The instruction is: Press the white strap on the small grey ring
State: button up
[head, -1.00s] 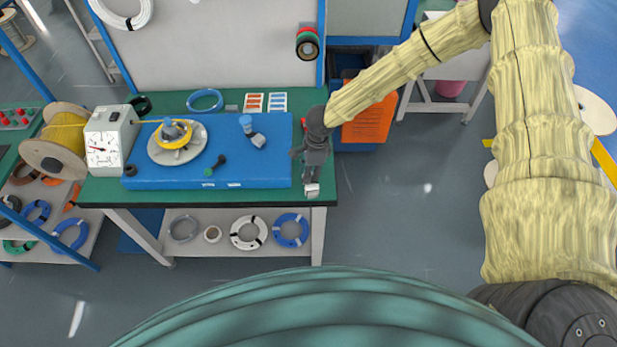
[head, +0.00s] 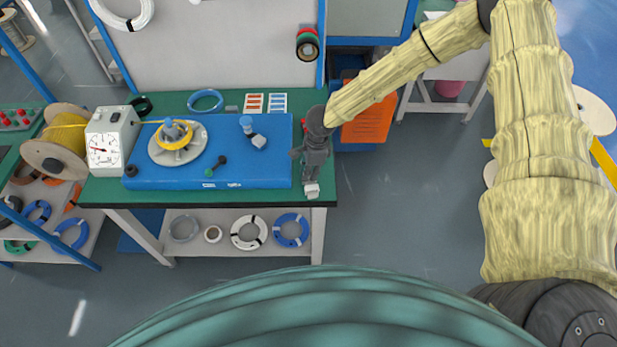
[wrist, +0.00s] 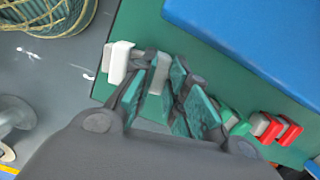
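A thin grey ring (head: 171,232) lies on the lower shelf under the table, at the left of the coils there. A white strap on it is too small to make out. My gripper (head: 312,178) points down at the right end of the green table, well above and right of the ring.
A blue platform (head: 270,172) with a yellow coil covers much of the green table (head: 325,150). A dial box (head: 103,150) stands left. A white ring (head: 233,233) and a blue ring (head: 277,232) share the shelf. Open floor lies right of the table.

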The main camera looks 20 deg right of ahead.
notch_tip(320, 180, up, 8)
jog(key=p, duration=0.6)
dwell(0.8)
